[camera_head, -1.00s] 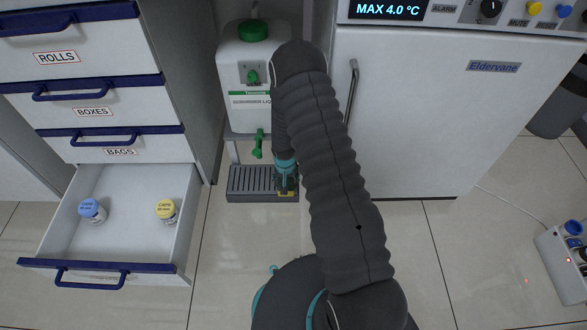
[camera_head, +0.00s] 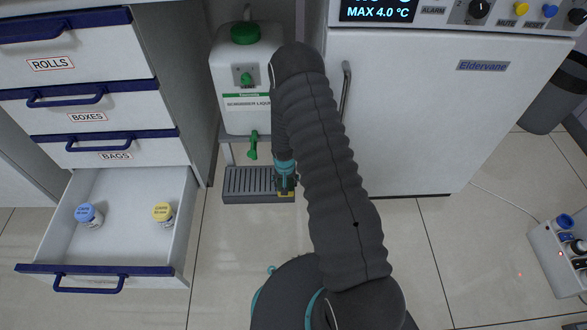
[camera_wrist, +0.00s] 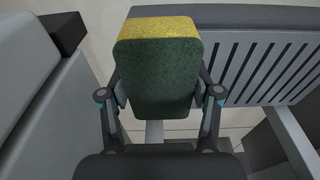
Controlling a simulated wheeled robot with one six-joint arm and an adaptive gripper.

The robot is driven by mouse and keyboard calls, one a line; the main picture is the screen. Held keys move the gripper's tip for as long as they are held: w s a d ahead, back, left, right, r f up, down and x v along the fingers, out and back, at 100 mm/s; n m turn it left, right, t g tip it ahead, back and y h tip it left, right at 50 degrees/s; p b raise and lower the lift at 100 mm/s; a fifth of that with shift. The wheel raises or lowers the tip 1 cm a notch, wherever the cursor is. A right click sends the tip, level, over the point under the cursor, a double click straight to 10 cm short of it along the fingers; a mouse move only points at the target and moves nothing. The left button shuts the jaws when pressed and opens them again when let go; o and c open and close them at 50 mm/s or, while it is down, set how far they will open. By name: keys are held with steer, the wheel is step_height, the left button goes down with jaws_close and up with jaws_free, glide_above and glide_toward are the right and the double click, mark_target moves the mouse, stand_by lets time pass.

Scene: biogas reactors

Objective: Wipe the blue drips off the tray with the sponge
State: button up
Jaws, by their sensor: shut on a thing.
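My gripper (camera_head: 285,184) is low at the right end of the grey slatted drip tray (camera_head: 248,183), below the white canister. In the wrist view my gripper (camera_wrist: 158,100) is shut on the sponge (camera_wrist: 156,75), which has a dark green face and a yellow side (camera_wrist: 163,27). In the head view only a small yellow bit of the sponge (camera_head: 285,194) shows. The tray (camera_wrist: 222,16) also shows in the wrist view, behind and right of the sponge. I see no blue drips on the visible part of the tray; the sponge hides part of it.
The white canister (camera_head: 245,80) with a green tap (camera_head: 253,145) stands above the tray. A white fridge (camera_head: 410,120) is to the right. An open drawer (camera_head: 120,245) at left holds a blue-capped jar (camera_head: 89,215) and a yellow-capped jar (camera_head: 163,213).

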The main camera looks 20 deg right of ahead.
steer(key=shift+s+d, duration=0.15)
steer(key=shift+d, duration=0.3)
steer(key=shift+s+d+r+p, duration=0.15)
steer(key=shift+d+r+p, duration=0.1)
steer(key=shift+d+p, duration=0.3)
steer(key=shift+r+p, duration=1.7)
steer(key=shift+r, duration=2.1)
